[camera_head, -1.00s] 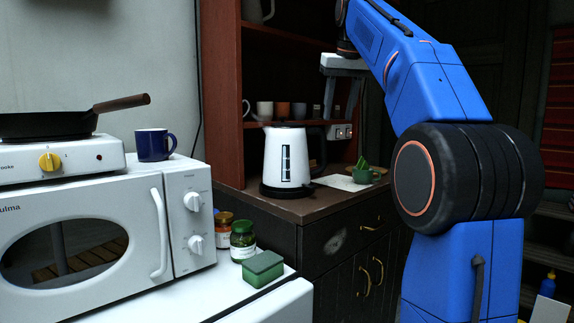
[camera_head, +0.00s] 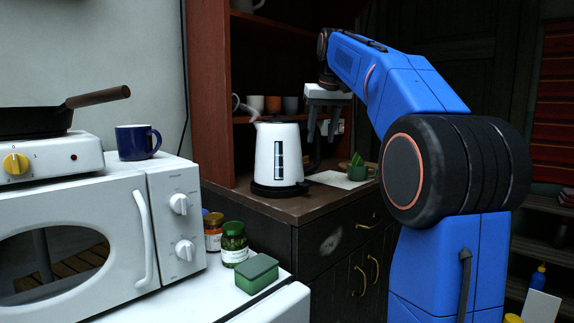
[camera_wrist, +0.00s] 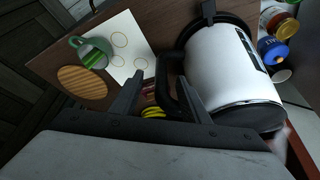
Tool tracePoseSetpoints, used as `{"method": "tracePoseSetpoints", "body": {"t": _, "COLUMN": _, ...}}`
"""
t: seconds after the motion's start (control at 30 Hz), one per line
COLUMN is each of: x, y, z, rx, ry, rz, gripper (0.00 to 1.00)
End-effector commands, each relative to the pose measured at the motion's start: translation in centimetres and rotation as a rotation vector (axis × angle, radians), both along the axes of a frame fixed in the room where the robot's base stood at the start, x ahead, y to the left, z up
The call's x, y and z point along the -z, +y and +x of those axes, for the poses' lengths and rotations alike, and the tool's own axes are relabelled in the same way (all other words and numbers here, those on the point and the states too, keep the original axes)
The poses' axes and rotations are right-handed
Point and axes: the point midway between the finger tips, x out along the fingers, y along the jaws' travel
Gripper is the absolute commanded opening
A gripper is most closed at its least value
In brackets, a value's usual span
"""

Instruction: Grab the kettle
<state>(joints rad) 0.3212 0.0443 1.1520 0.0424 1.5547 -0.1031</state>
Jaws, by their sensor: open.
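The white kettle (camera_head: 279,156) stands upright on its dark base on the wooden counter. It has a dark handle on its right side and a water-level window on its front. In the wrist view the kettle (camera_wrist: 225,70) fills the right side, with its black handle (camera_wrist: 168,88) reaching between the fingers. My gripper (camera_head: 322,135) is beside the kettle on the handle side in the head view. In the wrist view my gripper (camera_wrist: 160,95) is open, one finger on each side of the handle. I cannot tell whether either finger touches it.
A green cup (camera_head: 362,172) stands on white paper (camera_head: 338,180) to the kettle's right. Cups (camera_head: 273,104) line the shelf behind. The microwave (camera_head: 95,225), jars (camera_head: 234,240) and sponge (camera_head: 257,273) are at left and front. A round wooden coaster (camera_wrist: 82,82) lies nearby.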

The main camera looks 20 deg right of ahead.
Motion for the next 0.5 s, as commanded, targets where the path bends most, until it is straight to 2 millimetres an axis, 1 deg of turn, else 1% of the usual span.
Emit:
{"method": "tracePoseSetpoints", "body": {"t": 0.03, "x": 0.5, "y": 0.0, "z": 0.2, "rx": 0.0, "ry": 0.002, "rz": 0.0, "gripper": 0.42}}
{"method": "tracePoseSetpoints", "body": {"t": 0.1, "x": 1.0, "y": -0.1, "z": 0.4, "rx": 0.0, "ry": 0.0, "rz": 0.0, "gripper": 0.42}}
{"method": "tracePoseSetpoints", "body": {"t": 0.27, "x": 1.7, "y": -0.1, "z": 0.6, "rx": 0.0, "ry": 0.001, "rz": 0.0, "gripper": 0.42}}
{"method": "tracePoseSetpoints", "body": {"t": 0.37, "x": 2.7, "y": -0.1, "z": 1.0, "rx": 0.0, "ry": 0.002, "rz": 0.0, "gripper": 0.42}}
{"method": "tracePoseSetpoints", "body": {"t": 0.5, "x": 4.6, "y": -0.1, "z": 1.7, "rx": 0.0, "ry": 0.003, "rz": 0.001, "gripper": 0.42}}
